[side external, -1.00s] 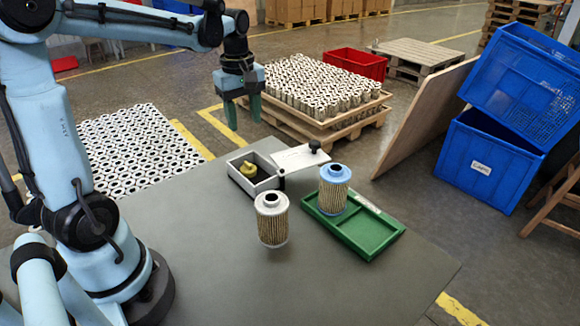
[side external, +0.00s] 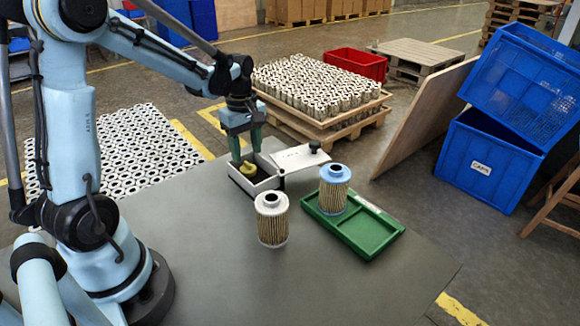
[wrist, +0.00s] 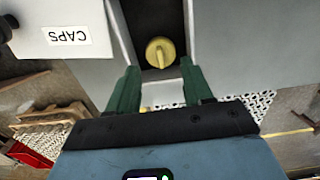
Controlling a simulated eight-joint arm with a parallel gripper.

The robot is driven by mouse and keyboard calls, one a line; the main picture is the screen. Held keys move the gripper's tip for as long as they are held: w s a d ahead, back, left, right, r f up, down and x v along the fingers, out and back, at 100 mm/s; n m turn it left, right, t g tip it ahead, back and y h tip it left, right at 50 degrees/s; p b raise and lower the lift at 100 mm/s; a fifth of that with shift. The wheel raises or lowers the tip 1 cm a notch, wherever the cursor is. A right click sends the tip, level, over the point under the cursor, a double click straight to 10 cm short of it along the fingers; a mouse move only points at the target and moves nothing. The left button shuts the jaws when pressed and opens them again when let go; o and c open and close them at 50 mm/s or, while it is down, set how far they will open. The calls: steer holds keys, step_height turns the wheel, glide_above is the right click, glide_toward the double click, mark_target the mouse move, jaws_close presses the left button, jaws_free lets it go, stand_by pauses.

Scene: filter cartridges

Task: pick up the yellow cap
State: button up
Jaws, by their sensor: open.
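The yellow cap (side external: 248,170) lies in a small grey open-topped box (side external: 262,187) on the grey table. In the wrist view the cap (wrist: 160,52) is round with a raised bar across its top and sits on the box's dark floor. My gripper (side external: 246,162) is over the box with its green fingers pointing down. In the wrist view the open fingers (wrist: 158,90) are apart with nothing between them, and the cap lies just beyond their tips. The box's white lid (wrist: 60,25), labelled CAPS, is swung aside and leaves the box open.
A white-topped filter cartridge (side external: 272,220) stands on the table in front of the box. A blue-topped cartridge (side external: 334,190) stands in a green tray (side external: 370,238) to the right. The lid's black knob (side external: 314,146) sticks up. The table's front is clear.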

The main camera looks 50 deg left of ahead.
mark_target(249, 164)
steer(key=shift+d+f, duration=0.15)
steer(key=shift+f, duration=0.8)
steer(key=shift+d+f, duration=0.1)
steer(key=shift+f, duration=0.8)
steer(key=c, duration=0.5)
steer(key=shift+r, duration=0.1)
